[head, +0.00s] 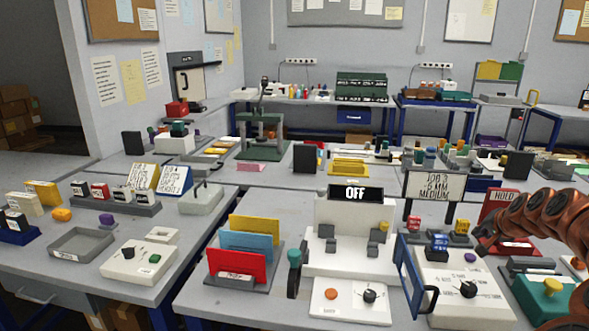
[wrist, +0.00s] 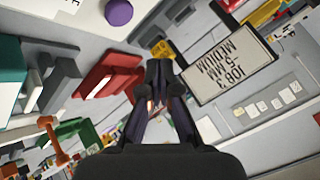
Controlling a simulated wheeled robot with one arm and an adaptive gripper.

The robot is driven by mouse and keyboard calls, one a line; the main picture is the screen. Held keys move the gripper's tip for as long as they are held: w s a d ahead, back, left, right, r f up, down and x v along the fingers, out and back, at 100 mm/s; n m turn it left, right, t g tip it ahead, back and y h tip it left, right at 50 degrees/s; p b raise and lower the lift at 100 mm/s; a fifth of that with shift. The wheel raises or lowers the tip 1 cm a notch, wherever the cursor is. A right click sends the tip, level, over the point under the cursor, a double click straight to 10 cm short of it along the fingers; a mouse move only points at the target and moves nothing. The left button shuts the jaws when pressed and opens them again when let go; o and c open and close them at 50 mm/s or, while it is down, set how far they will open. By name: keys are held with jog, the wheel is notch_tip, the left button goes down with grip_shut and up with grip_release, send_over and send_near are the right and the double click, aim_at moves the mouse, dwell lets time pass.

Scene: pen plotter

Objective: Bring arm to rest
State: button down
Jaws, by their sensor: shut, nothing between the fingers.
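My orange-brown arm (head: 550,215) reaches in from the right edge of the head view. My gripper (head: 484,245) is at its end, in front of the red HOLD stand, above the right part of the table. In the wrist view my gripper (wrist: 158,68) has its dark fingers together, with nothing between them. The pen plotter (head: 355,225) stands in the middle of the table, and its display (head: 355,193) reads OFF. The job sign (head: 433,187) reads JOB 3, 5 MM, MEDIUM; it also shows upside down in the wrist view (wrist: 228,62).
The red HOLD stand (head: 500,205) is close to my arm. Red, blue and yellow folders (head: 237,268) stand left of the plotter.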

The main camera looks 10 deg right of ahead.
jog(key=a+r+n+g+y+p, duration=0.1)
jog(key=a+r+n+y, duration=0.15)
jog(key=a, duration=0.75)
jog(key=a+r+n+y+p, duration=0.15)
jog(key=a+r, duration=0.25)
jog(key=a, duration=0.6)
jog(key=s+a+r+n+g+p, duration=0.1)
jog(key=s+a+n, duration=0.15)
jog(key=a, duration=0.45)
jog(key=s+a+r+n+g+p, duration=0.1)
jog(key=s+a+n+g, duration=0.15)
jog(key=a, duration=0.35)
jog(key=s+a+n+g+p, duration=0.1)
jog(key=s+a, duration=0.4)
jog(key=s, duration=0.3)
jog(key=s+a+n+g+p, duration=0.1)
jog(key=s+a+g, duration=0.1)
jog(key=s+a, duration=0.4)
jog(key=s+f+g+h+p, duration=0.1)
jog(key=s+f+g+p, duration=0.1)
jog(key=s, duration=1.7)
jog(key=shift+f+n+g+h+p, duration=0.25)
jog(key=shift+n+g+h+p, duration=0.15)
jog(key=shift+g, duration=0.25)
jog(key=shift+s+d, duration=0.1)
